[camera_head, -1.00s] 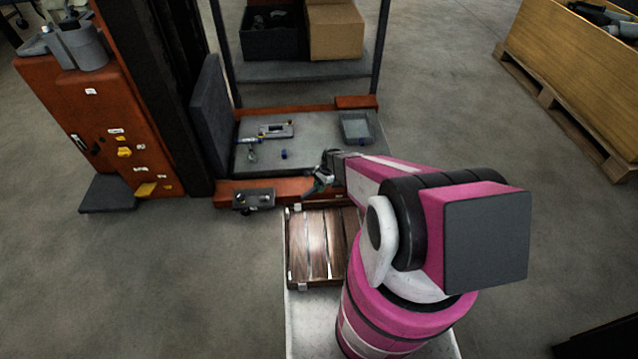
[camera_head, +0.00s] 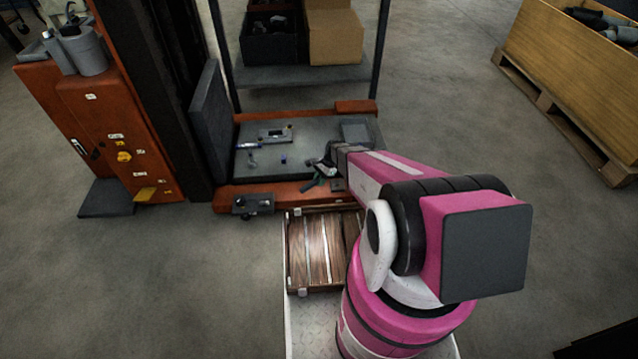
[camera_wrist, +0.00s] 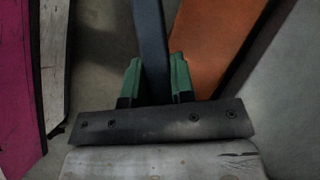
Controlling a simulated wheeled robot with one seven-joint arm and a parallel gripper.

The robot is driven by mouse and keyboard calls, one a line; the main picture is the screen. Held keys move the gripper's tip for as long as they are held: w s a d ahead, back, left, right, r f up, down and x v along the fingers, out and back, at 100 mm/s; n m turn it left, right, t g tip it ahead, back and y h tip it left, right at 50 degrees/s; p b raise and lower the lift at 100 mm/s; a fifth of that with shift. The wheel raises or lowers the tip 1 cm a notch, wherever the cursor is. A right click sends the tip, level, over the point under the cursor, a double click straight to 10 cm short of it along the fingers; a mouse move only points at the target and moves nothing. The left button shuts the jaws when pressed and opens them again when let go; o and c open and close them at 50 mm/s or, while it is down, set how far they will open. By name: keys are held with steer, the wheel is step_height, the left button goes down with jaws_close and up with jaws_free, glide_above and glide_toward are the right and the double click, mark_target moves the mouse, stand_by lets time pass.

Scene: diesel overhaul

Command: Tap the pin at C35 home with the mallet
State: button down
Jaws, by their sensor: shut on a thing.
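My gripper (camera_wrist: 157,84), with green fingers, is shut on a dark blue-grey bar (camera_wrist: 150,35) in the wrist view. The bar looks like the mallet's handle; it runs out of the top of that view, and no mallet head shows there. In the head view my gripper (camera_head: 322,172) is over the near right part of the grey-topped orange bench (camera_head: 268,178). A small blue piece (camera_head: 283,159) stands on the bench left of my gripper. I cannot tell whether it is the pin. No C35 mark is readable, and my gripper may hide part of that area.
A grey plate-like fixture (camera_head: 275,135), a small tool with a blue handle (camera_head: 249,147) and a grey tray (camera_head: 355,131) are on the bench. A dark block (camera_head: 253,203) is at its front edge. A wooden slatted crate (camera_head: 312,250) is nearer me. A dark upright panel (camera_head: 210,123) borders the left.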

steer(key=shift+w+d+r+g+y, duration=0.15)
steer(key=shift+r+g+y, duration=0.15)
steer(key=shift+r+y, duration=0.25)
steer(key=shift+s+r, duration=0.2)
steer(key=shift+s, duration=0.05)
steer(key=f, duration=0.7)
steer(key=shift+w+f, duration=0.2)
steer(key=shift+s+f, duration=0.15)
steer(key=shift+r, duration=0.3)
step_height(320, 180, up, 7)
steer(key=shift+f, duration=0.2)
